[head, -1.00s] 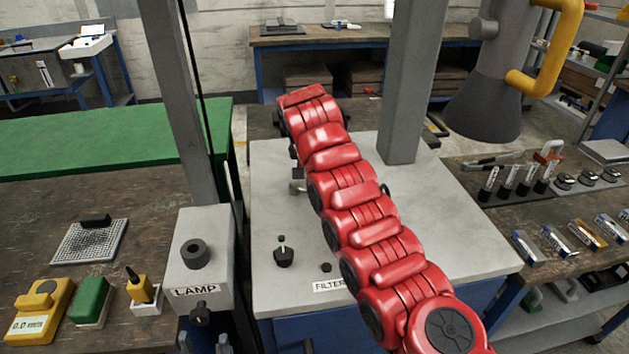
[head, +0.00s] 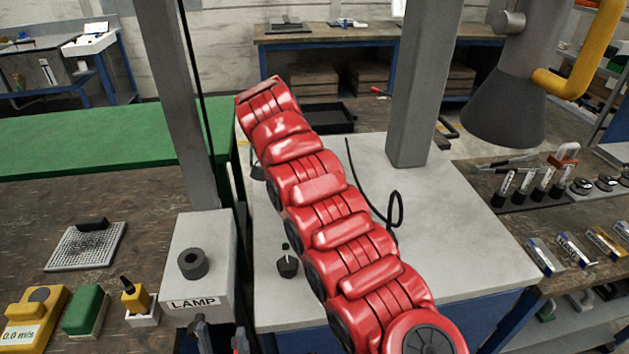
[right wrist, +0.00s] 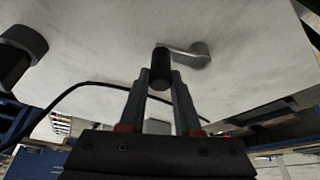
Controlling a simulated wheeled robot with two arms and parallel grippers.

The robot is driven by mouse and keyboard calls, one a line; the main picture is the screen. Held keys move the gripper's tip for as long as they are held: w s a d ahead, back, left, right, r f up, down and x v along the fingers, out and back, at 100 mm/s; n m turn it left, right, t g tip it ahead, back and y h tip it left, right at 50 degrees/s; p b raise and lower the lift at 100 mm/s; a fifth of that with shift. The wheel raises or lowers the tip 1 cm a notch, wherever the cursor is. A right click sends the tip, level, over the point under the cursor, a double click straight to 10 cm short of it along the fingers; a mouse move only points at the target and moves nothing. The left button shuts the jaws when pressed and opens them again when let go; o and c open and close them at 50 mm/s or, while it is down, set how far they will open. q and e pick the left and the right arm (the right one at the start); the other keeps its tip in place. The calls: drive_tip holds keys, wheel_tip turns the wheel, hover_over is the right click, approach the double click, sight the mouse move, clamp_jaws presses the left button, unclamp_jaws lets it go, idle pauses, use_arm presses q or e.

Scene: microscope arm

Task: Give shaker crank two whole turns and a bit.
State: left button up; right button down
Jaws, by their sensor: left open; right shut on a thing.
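In the right wrist view, my right gripper (right wrist: 160,92) is shut on the black handle (right wrist: 161,68) of the shaker crank. The crank's grey arm (right wrist: 186,50) runs from the handle to the right, to a rounded hub on a pale panel (right wrist: 110,30). In the head view my red right arm crosses the white bench and hides the crank and the right gripper. My left gripper (head: 219,342) shows only at the bottom edge, its two fingers apart and empty, just below the LAMP box (head: 196,258).
A grey post (head: 418,90) stands on the white bench (head: 470,230), and a black cable (head: 372,208) loops there. A small black knob (head: 287,266) sits left of my arm. A dark lamp hood (head: 510,105) hangs at upper right. A black wheel (right wrist: 22,42) is near the right gripper.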

idle(0.4)
drive_tip(key=c, duration=0.6)
unclamp_jaws()
drive_tip(key=shift+s+a+r, duration=0.1)
drive_tip(key=shift+r, duration=0.2)
drive_tip(key=p+v, duration=1.1)
drive_tip(key=v, duration=0.5)
drive_tip(key=shift+a+r, duration=0.2)
drive_tip(key=shift+r, duration=0.1)
